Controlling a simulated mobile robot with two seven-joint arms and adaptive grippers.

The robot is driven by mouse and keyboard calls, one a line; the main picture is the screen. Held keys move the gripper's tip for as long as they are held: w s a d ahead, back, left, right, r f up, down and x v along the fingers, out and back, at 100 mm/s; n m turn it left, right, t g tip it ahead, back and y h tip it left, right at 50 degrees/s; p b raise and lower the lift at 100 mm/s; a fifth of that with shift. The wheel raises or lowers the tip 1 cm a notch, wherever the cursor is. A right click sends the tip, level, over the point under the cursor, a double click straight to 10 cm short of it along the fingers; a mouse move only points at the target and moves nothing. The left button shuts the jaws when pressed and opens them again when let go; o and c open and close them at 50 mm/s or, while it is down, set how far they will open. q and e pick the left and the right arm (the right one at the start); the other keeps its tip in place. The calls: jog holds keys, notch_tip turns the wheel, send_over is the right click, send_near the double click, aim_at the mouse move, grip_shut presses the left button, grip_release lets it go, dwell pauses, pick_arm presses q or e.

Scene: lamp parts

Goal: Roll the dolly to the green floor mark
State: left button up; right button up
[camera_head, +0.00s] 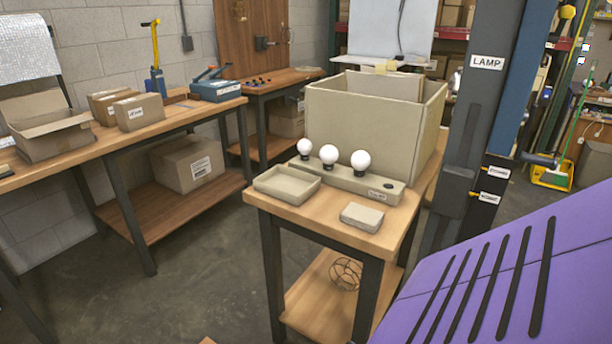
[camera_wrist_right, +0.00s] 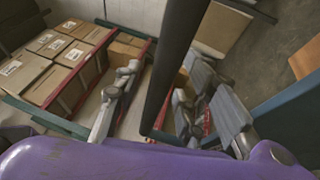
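In the right wrist view my right gripper (camera_wrist_right: 162,80) has its two grey fingers apart. A dark upright bar (camera_wrist_right: 178,55) runs between them. I cannot tell whether the fingers press on this bar, or whether it is the dolly's handle. I cannot make out the dolly's deck or wheels in either view. No green floor mark shows on the visible grey floor. My left gripper is not in view.
A small wooden table (camera_head: 262,200) holds a big open box (camera_head: 350,125), three white bulbs and small trays. A workbench (camera_head: 170,118) stands left. A dark post labelled LAMP (camera_head: 480,100) stands close on the right. Bare floor (camera_head: 200,270) lies between bench and table. Cartons (camera_wrist_right: 60,65) fill a shelf.

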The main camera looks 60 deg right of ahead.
jog(key=shift+s, duration=0.15)
jog(key=v, duration=1.1)
jog(key=shift+s+d, duration=0.25)
jog(key=shift+s, duration=0.1)
jog(key=shift+f, duration=0.1)
